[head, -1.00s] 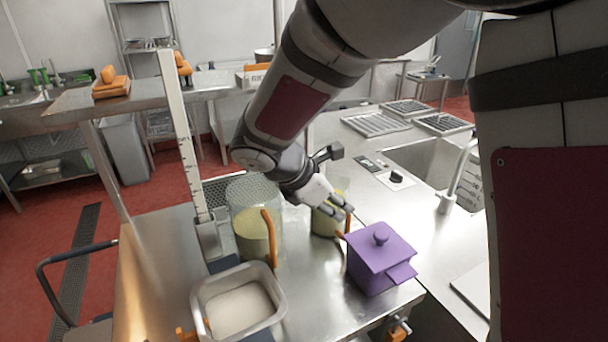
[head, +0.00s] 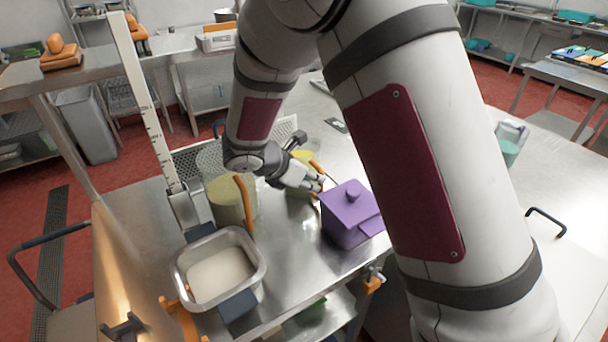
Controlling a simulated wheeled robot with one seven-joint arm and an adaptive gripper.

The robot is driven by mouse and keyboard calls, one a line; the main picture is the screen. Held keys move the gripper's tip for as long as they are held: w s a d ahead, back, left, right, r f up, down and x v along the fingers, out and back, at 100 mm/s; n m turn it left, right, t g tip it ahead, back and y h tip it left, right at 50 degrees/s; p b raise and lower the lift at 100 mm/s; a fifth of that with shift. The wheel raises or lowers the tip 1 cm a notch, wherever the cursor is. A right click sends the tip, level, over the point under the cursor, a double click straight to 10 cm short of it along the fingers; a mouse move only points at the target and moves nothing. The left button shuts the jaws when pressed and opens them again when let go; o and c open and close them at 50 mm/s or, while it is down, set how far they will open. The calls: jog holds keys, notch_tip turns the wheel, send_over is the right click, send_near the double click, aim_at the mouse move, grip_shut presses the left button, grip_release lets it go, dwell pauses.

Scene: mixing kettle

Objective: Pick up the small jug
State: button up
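The small jug (head: 303,156) is clear with yellow contents and an orange handle. It stands on the steel worktop in the middle of the head view, partly hidden behind my gripper. My gripper (head: 318,183) is at the jug's near side, with its fingers close to the orange handle. The fingers are small and overlap the jug, so I cannot tell whether they are around the handle, touching it or apart.
A larger clear jug (head: 225,200) with an orange handle stands just left of my gripper. A purple lidded pot (head: 350,215) is close on the right. A metal container (head: 258,262) of pale contents sits at the front left. A tall measuring post (head: 150,110) rises behind it.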

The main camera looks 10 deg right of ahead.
jog(key=x, duration=0.4)
jog(key=shift+d+f, duration=0.15)
jog(key=shift+d, duration=0.35)
grip_shut()
jog(key=shift+w, duration=0.15)
